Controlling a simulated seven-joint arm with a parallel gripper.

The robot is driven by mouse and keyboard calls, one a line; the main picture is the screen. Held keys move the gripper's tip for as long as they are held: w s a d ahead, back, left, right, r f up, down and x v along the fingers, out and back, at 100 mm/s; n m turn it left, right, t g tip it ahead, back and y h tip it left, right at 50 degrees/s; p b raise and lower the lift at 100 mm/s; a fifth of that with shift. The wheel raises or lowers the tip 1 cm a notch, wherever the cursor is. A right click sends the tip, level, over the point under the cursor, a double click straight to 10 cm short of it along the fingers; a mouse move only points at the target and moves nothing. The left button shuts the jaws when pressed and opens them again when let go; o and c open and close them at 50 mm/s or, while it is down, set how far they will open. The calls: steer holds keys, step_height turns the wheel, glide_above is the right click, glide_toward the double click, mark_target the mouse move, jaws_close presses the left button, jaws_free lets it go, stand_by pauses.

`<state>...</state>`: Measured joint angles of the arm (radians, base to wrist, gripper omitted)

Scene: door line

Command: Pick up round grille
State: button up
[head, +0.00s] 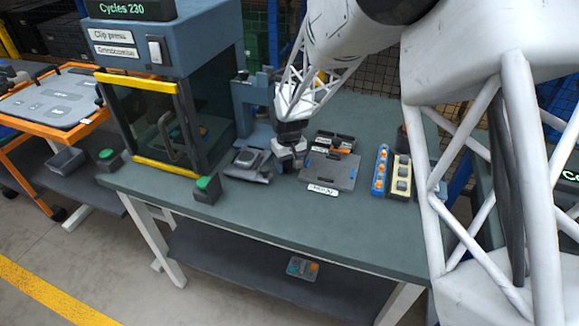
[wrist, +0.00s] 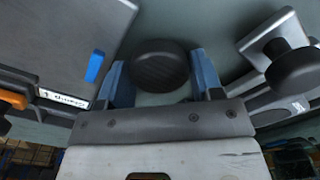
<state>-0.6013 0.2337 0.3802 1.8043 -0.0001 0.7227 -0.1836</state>
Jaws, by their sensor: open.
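The round grille, a dark disc with faint ridges (wrist: 158,66), lies on the grey-green table top in the wrist view. It sits between the two blue fingertips of my gripper (wrist: 160,75), with a gap on either side. The jaws are open and hold nothing. In the head view my gripper (head: 290,155) is low over the table, between the grey fixture (head: 249,164) and the dark grey board (head: 330,168). I cannot make out the grille in the head view, and the gripper seems to hide it.
In the wrist view, a grey board (wrist: 60,45) with a blue tab is close on the left; a fixture with a black knob (wrist: 290,68) is close on the right. The clip press (head: 165,85) stands at left. Blue and cream strips (head: 381,170) lie right of the board.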

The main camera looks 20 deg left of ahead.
mark_target(289, 163)
steer(key=shift+c, duration=0.2)
steer(key=c, duration=0.5)
steer(key=shift+r, duration=0.1)
steer(key=shift+r, duration=0.7)
step_height(289, 163, up, 2)
steer(key=shift+r, duration=0.15)
steer(key=s+d, duration=0.3)
steer(key=s, duration=0.1)
steer(key=s+d, duration=0.3)
steer(key=s, duration=0.2)
steer(key=s+d+r, duration=0.1)
steer(key=s+d, duration=0.2)
steer(key=s, duration=0.1)
steer(key=shift+s, duration=0.15)
steer(key=shift+a+r, duration=0.1)
steer(key=shift+a, duration=0.05)
